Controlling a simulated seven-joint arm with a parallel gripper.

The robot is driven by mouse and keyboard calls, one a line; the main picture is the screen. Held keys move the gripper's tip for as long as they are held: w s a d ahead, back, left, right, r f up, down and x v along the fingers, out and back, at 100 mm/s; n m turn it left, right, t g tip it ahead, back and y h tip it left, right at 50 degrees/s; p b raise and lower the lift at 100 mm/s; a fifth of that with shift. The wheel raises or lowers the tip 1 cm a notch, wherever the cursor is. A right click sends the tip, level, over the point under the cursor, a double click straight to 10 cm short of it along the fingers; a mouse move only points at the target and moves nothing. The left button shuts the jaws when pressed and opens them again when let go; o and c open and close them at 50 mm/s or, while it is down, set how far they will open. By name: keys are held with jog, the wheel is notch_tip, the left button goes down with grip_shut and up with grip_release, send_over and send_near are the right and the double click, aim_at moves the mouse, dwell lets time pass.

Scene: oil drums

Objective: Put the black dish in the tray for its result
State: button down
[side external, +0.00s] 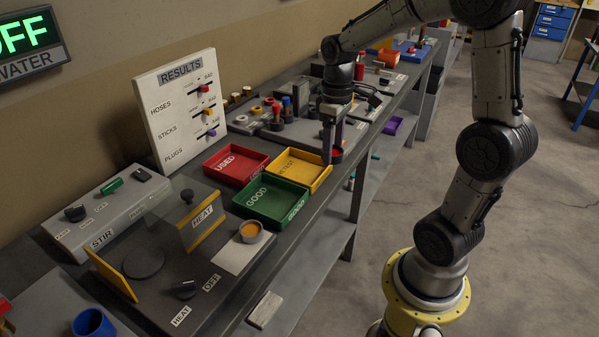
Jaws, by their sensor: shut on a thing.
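My gripper (333,157) points down at the right end of the trays and is shut on a small dark dish (338,159) with red inside. The fingers partly hide the dish. It is just right of the yellow RETEST tray (318,184), near the bench's front edge; its exact height is unclear. The red USED tray (236,150) is behind left, and the green GOOD tray (272,203) is in front. All three trays look empty. The RESULTS board (185,112) has a red slider for hoses, a yellow one for sticks and a purple one for plugs.
A clear shield (180,210) and HEAT plate (144,262) stand left of the trays. A grey dish with orange contents (251,232) sits on a white pad. Pegs and coloured parts (275,115) crowd the bench behind my gripper. A purple item (393,125) lies to the right.

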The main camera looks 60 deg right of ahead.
jog(key=w+d+f, duration=0.4)
jog(key=w, duration=0.4)
send_over(299, 173)
jog(key=s, duration=0.1)
notch_tip(299, 173, down, 4)
jog(key=shift+a+f, duration=0.15)
jog(key=shift+f, duration=0.1)
jog(key=shift+w+d+f, duration=0.15)
jog(key=shift+w+f, duration=0.1)
jog(key=shift+f, duration=0.2)
jog(key=shift+w+d+f, duration=0.15)
jog(key=shift+w+f, duration=0.1)
jog(key=shift+f, duration=1.55)
jog(key=shift+f, duration=0.15)
jog(key=shift+c, duration=0.8)
grip_release()
